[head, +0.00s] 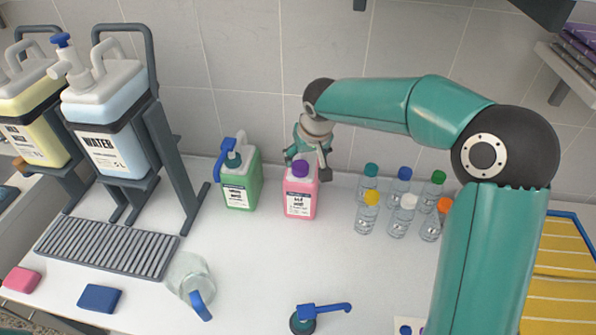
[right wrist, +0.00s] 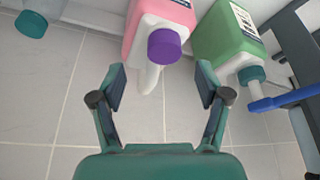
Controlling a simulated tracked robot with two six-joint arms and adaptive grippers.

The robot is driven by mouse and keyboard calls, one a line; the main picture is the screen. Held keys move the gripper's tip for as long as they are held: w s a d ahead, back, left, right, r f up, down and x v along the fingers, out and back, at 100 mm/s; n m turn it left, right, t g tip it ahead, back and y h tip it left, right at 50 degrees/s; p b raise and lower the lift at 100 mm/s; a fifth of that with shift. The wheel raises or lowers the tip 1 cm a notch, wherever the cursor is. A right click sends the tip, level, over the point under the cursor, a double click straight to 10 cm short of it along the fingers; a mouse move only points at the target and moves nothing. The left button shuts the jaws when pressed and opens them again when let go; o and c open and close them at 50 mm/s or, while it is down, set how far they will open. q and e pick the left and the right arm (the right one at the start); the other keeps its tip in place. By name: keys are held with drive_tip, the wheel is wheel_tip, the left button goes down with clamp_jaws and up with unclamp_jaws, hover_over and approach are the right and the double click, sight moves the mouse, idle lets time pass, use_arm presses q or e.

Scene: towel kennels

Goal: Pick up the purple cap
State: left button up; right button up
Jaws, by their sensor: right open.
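The purple cap (head: 301,168) sits on top of a pink bottle (head: 300,198) that stands upright on the white counter. In the right wrist view the purple cap (right wrist: 164,46) is ahead of the fingers, near the middle between them, on the pink bottle (right wrist: 158,18). In the right wrist view my right gripper (right wrist: 161,82) is open and empty, with one finger on each side. My left gripper is not in view.
A green bottle (head: 241,185) with a blue-handled pump stands left of the pink bottle. Several small clear bottles (head: 397,218) with coloured caps stand to the right. A glass jug (head: 188,277) and a loose pump (head: 304,319) are nearer the front. The tiled wall is close behind.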

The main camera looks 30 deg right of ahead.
sight(301, 166)
drive_tip(key=b+x, duration=0.1)
drive_tip(key=x, duration=0.4)
drive_tip(key=shift+w+a+f, duration=0.15)
drive_tip(key=shift+a, duration=0.05)
drive_tip(key=shift+c, duration=1.1)
drive_tip(key=c, duration=0.6)
